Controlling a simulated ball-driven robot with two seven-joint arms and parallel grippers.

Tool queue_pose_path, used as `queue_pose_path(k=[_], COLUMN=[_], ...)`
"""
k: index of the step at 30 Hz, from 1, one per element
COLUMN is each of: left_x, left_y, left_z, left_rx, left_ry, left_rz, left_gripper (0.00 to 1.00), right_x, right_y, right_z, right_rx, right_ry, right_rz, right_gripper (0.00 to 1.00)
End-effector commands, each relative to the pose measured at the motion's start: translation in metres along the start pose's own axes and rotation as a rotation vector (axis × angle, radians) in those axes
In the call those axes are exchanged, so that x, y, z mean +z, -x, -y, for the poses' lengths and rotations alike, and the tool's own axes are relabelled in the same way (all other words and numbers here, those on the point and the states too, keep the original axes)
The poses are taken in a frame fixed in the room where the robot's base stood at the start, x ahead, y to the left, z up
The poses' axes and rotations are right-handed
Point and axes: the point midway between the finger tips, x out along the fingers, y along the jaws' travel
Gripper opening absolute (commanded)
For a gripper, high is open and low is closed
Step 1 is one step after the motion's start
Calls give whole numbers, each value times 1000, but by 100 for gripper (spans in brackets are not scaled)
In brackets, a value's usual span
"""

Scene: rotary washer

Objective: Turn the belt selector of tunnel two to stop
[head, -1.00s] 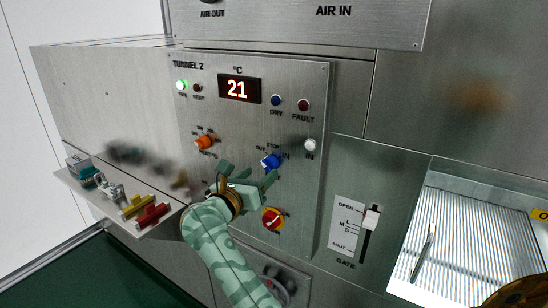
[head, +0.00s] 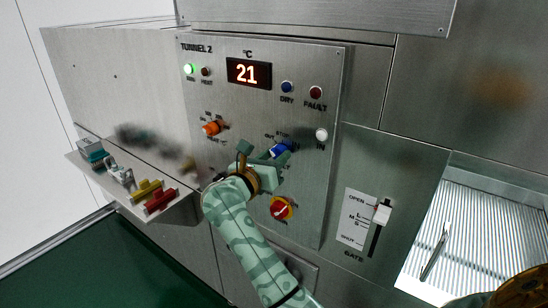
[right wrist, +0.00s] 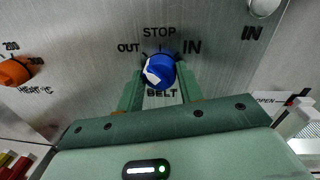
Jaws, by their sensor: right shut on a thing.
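The blue belt selector knob (head: 280,151) is on the Tunnel 2 panel, below the display. In the right wrist view the knob (right wrist: 160,70) sits under the STOP mark, with OUT to its left and IN to its right. Its white marking faces left and slightly down; its exact setting is hard to tell. My right gripper (head: 262,154) is at the knob, its green fingers on either side of it and shut on it. The fingers also show in the right wrist view (right wrist: 160,88). They partly hide the knob in the head view. My left gripper is out of view.
An orange heat knob (head: 211,128) is to the left, and a red-and-yellow switch (head: 282,208) is below. A white button (head: 321,134) and the gate slider (head: 382,213) are to the right. A shelf (head: 184,209) with coloured items juts out at left.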

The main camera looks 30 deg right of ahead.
Motion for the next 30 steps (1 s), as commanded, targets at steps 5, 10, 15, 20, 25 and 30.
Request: queue_pose_path(k=[5, 10, 15, 20, 25, 30], left_x=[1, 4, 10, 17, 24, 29], left_y=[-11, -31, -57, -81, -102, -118], left_z=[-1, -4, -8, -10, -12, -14], left_rx=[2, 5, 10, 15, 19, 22], left_ry=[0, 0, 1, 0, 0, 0], left_rz=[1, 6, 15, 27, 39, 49], left_gripper=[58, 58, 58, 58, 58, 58], right_x=[-3, -7, -9, -10, -10, -8], right_y=[0, 0, 0, -1, 0, 0], right_z=[-1, -2, -2, -2, -2, -2], right_rx=[0, -2, -4, -6, -8, -9], right_ry=[-46, -141, -278, -415, -547, -654], right_rz=[2, 10, 19, 29, 38, 46], right_gripper=[14, 14, 14, 14, 14, 14])
